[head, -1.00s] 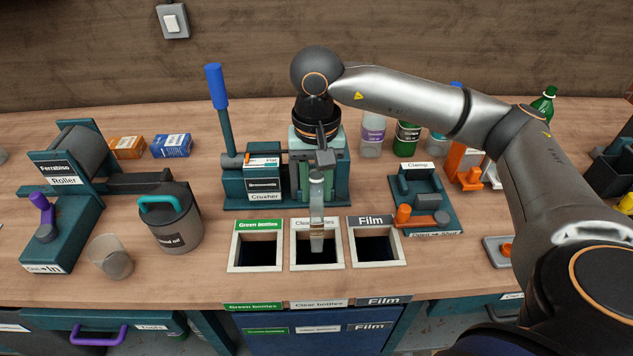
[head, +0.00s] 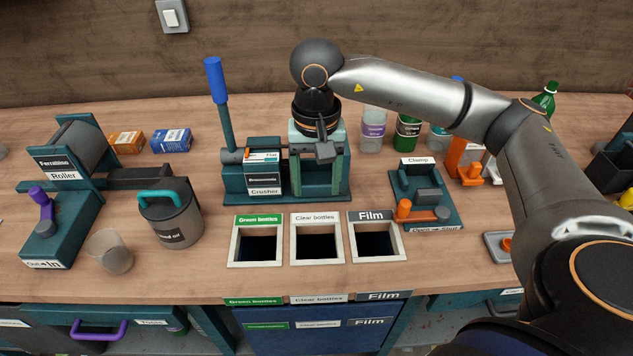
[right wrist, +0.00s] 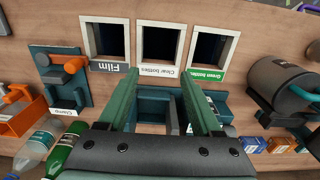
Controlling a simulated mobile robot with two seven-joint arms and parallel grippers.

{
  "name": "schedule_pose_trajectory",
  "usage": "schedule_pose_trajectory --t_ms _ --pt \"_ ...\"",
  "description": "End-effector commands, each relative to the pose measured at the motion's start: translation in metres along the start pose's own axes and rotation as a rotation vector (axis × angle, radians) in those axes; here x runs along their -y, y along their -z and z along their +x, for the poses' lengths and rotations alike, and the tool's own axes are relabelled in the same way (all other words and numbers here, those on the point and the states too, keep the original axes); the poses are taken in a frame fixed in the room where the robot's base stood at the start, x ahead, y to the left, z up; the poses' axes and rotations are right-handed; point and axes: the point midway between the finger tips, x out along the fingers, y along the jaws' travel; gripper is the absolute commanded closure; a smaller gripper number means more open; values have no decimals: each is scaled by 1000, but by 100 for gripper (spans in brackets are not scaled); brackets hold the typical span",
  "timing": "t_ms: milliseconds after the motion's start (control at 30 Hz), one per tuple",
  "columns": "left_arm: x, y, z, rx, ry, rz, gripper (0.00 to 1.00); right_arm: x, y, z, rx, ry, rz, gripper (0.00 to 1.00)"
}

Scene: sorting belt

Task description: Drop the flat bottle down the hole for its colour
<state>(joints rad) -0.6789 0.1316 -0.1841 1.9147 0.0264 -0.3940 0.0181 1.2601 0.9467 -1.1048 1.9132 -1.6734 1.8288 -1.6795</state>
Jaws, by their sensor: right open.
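The flat bottle is not visible in either view now. The Clear bottles hole (head: 317,262) is a square opening with a pale frame, dark inside; it also shows in the right wrist view (right wrist: 161,22). The Green bottles hole (head: 231,262) is to its left and the Film hole (head: 402,258) to its right. My right gripper (head: 318,180) is above the bench behind the Clear bottles hole, in front of the crusher. In the right wrist view its two green fingers (right wrist: 161,95) are wide apart with nothing between them. My left gripper is out of view.
The crusher (head: 264,184) with its blue-handled lever stands just behind the holes. A clamp (head: 425,188) is to the right, a grey can (head: 172,215) and clear cup (head: 111,252) to the left. Upright bottles (head: 407,134) stand behind. The front bench strip is clear.

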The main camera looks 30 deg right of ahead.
Motion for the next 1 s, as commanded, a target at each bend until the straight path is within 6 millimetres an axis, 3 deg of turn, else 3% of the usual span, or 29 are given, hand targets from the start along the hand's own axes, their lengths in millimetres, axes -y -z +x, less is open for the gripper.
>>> schedule_pose_trajectory --t_ms 500,700,1000 --pt "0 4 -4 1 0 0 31 0 0 -103 -4 2 0 34" --pt "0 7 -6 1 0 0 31 0 0 -118 -1 1 0 34" --pt "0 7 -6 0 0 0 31 0 0 -119 1 0 0 34"
